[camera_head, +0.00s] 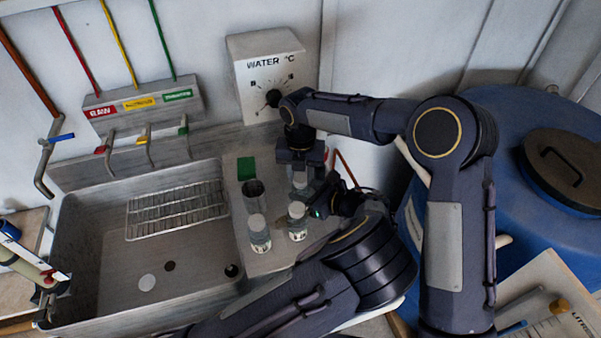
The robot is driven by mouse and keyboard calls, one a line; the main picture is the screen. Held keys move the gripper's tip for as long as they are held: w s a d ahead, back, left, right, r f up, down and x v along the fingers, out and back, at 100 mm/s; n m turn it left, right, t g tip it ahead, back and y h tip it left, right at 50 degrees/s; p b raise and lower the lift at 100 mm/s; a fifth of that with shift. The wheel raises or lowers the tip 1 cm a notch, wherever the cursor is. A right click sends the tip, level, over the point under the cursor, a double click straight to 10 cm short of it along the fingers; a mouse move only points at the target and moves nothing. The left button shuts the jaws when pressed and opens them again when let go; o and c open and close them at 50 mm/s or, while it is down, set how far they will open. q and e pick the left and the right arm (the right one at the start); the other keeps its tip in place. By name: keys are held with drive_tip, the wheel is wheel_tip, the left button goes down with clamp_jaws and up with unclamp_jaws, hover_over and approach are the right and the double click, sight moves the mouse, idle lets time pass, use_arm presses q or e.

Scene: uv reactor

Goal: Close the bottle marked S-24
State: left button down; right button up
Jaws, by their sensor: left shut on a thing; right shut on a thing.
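Several small clear bottles with pale caps are on the ledge right of the sink. One bottle (260,237) stands upright at the front left. Another bottle (298,227) stands to its right, close to my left gripper (316,207). My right gripper (300,177) points down behind it, shut on a pale cap-like piece (299,181). My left gripper comes from the right at a lower height, shut on what looks like a bottle just under that piece, mostly hidden. Whether cap and bottle touch cannot be told. The labels are too small to read, so S-24 cannot be picked out.
An open dark cylinder (254,194) and a green block (246,168) are behind the bottles. The sink (110,285) with a wire rack (178,208) is on the left. A water dial box (265,72) is on the wall. A blue drum (530,215) stands right.

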drive_tip(key=m, duration=0.5)
drive_tip(key=o, duration=1.1)
drive_tip(key=shift+c, duration=0.2)
drive_tip(key=shift+r, duration=2.25)
